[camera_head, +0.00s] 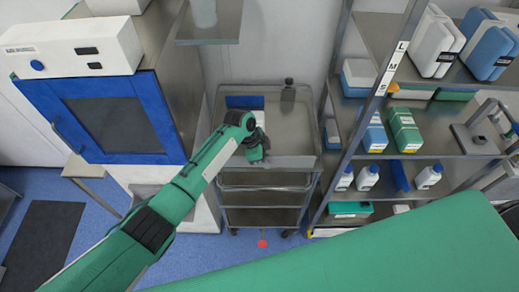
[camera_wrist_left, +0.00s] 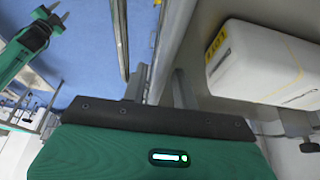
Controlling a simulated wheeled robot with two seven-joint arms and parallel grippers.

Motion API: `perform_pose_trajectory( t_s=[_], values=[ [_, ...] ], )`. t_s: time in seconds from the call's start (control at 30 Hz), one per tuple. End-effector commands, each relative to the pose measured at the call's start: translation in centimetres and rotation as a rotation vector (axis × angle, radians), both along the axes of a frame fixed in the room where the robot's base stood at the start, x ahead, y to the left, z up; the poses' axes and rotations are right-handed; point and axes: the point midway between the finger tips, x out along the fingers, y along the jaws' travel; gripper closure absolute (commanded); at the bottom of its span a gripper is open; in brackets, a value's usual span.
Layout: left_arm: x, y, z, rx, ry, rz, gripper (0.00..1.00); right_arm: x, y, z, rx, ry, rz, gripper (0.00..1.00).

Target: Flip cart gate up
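The metal cart (camera_head: 262,214) stands between the cabinet and the shelf rack. A pale metal strip, which looks like the cart gate (camera_head: 290,162), runs along the front edge of its top. A rail (camera_head: 265,188) crosses below it. My left gripper (camera_head: 258,157) is at this front edge, pointing down. In the left wrist view, the left gripper's fingers (camera_wrist_left: 158,88) are apart, with a metal rail (camera_wrist_left: 173,45) running between them. Contact cannot be told. My right gripper (camera_wrist_left: 54,16) shows at upper left in that view, its fingers apart; it is not in the head view.
A white box with a yellow label (camera_wrist_left: 262,65) lies close to the left gripper on the cart's top, along with a dark bottle (camera_head: 288,92). The blue-doored cabinet (camera_head: 105,120) is at left, the shelf rack (camera_head: 415,175) at right.

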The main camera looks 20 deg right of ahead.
Motion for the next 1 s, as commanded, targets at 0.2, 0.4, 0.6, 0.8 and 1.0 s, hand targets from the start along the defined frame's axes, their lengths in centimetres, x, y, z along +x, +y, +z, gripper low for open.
perform_pose_trajectory(
  t_s=[0.2,0.4,0.6,0.8,1.0],
  values=[
    [0.5,1.2,2.6,-0.001,-0.005,0.000,0.71,0.0,0.0,-1.0,0.000,0.000,0.000,0.64],
    [1.1,2.8,6.8,-0.001,-0.005,0.000,0.71,0.0,0.0,-2.4,0.000,0.000,0.000,0.64],
    [1.5,4.1,10.3,-0.001,-0.003,-0.001,0.71,0.0,0.0,-3.4,0.000,0.000,0.000,0.64],
    [1.6,4.8,12.0,0.001,0.000,0.001,0.71,0.0,0.0,-3.7,0.000,-0.001,0.000,0.64],
    [1.6,4.8,12.3,0.001,0.001,0.001,0.71,0.0,0.0,-3.7,0.000,-0.001,0.000,0.64]
  ],
)
